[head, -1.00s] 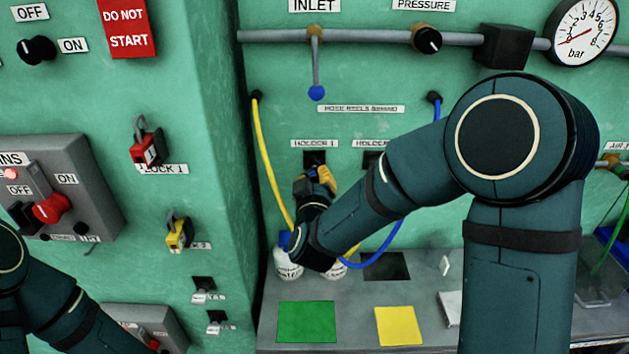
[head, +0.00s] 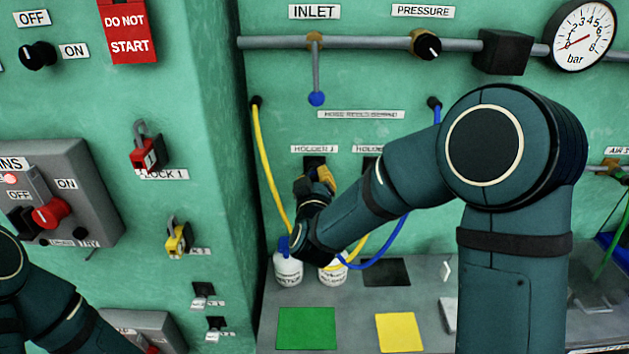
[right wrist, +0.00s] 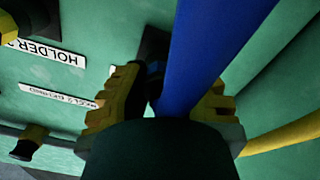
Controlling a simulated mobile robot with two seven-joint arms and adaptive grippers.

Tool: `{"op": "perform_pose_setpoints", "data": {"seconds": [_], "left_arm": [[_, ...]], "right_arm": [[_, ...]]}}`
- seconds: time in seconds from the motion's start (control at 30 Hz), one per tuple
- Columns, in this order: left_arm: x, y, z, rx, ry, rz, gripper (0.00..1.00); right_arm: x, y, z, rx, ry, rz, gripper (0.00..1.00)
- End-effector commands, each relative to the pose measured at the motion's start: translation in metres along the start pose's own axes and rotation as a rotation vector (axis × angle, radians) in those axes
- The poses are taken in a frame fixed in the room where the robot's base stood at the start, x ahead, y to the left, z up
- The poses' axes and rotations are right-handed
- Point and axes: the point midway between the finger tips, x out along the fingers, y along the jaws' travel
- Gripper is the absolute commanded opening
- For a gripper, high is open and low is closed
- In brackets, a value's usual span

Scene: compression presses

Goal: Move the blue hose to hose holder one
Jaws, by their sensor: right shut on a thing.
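The blue hose (head: 393,237) comes from an outlet at the upper right and loops behind my right arm. My right gripper (head: 322,177), with yellow fingers, is just in front of the black square (head: 314,163) under the Holder 1 label. It is shut on the blue hose; the right wrist view shows the hose (right wrist: 200,55) running between its fingers. The hose end is hidden, so I cannot tell whether it touches the holder. Another black square lies to the right, mostly behind my arm. My left arm shows at the lower left, its gripper out of frame.
A yellow hose (head: 267,165) hangs on the left and loops behind my right wrist. White bottles (head: 288,270) stand below the gripper on a grey shelf with green (head: 306,328) and yellow (head: 399,329) squares. A wall edge juts out on the left.

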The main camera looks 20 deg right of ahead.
Motion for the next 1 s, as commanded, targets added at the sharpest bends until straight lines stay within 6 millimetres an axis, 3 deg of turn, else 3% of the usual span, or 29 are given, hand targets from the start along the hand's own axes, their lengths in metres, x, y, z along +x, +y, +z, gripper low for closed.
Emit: {"op": "perform_pose_setpoints", "data": {"seconds": [0.1, 0.13, 0.2, 0.5, 0.63, 1.0], "left_arm": [[0.000, 0.000, 0.000, 0.000, 0.000, 0.000, 0.00], [0.000, 0.000, 0.000, 0.000, 0.000, 0.000, 0.00], [0.000, 0.000, 0.000, 0.000, 0.000, 0.000, 0.00], [0.000, 0.000, 0.000, 0.000, 0.000, 0.000, 0.00], [0.000, 0.000, 0.000, 0.000, 0.000, 0.000, 0.00], [0.000, 0.000, 0.000, 0.000, 0.000, 0.000, 0.00]], "right_arm": [[0.003, 0.001, 0.000, 0.000, 0.001, 0.002, 0.00], [0.002, 0.001, -0.001, 0.000, 0.001, 0.001, 0.35], [0.002, 0.001, -0.001, 0.000, 0.001, 0.001, 0.51], [0.001, 0.000, 0.000, 0.000, 0.000, 0.000, 0.51], [-0.009, -0.001, -0.001, 0.001, 0.000, -0.002, 0.51], [-0.079, 0.000, -0.001, 0.000, 0.002, -0.003, 0.51]]}}
